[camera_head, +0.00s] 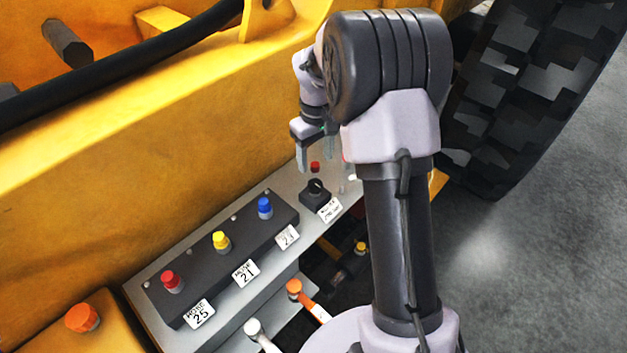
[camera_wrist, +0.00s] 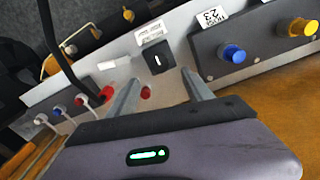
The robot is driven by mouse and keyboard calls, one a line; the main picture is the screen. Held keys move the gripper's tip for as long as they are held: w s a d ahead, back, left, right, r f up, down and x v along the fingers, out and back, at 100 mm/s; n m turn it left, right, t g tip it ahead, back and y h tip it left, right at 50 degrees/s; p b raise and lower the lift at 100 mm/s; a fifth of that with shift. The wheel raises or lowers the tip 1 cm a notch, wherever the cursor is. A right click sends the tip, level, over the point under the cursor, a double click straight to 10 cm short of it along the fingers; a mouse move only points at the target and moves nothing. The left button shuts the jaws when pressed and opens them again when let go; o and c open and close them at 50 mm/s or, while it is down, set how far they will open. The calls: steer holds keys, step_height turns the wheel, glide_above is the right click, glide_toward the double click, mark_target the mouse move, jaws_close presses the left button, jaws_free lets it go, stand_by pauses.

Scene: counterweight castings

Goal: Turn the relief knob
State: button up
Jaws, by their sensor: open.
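A black rotary knob (camera_head: 316,188) on a small black box stands at the far end of the grey control panel, with a small white label (camera_head: 330,210) beside it. Its print is too small to read for sure, so I cannot confirm it is the relief knob. The wrist view shows the same knob (camera_wrist: 157,61) with a light mark on its face, just beyond the fingertips. My gripper (camera_head: 313,153) is open and empty above the panel's far end. In the wrist view its two fingers (camera_wrist: 160,82) point toward the knob without touching it. My arm partly hides the panel's far end.
Red (camera_head: 172,281), yellow (camera_head: 221,241) and blue (camera_head: 265,207) knobs stand on a dark strip with number labels. A small red part (camera_wrist: 146,93) shows between the fingers. Orange (camera_head: 295,288) and white (camera_head: 253,327) lever tops stand in front. Yellow bodywork (camera_head: 130,190) rises behind.

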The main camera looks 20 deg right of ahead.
mark_target(315, 183)
step_height(315, 183, down, 10)
steer(key=shift+w+r+b, duration=0.1)
steer(key=shift+b, duration=1.05)
jaws_close()
steer(key=m, duration=0.5)
steer(key=shift+m, duration=0.4)
steer(key=m+b, duration=0.1)
steer(key=m, duration=0.4)
steer(key=shift+m, duration=0.6)
steer(key=shift+w, duration=0.1)
jaws_free()
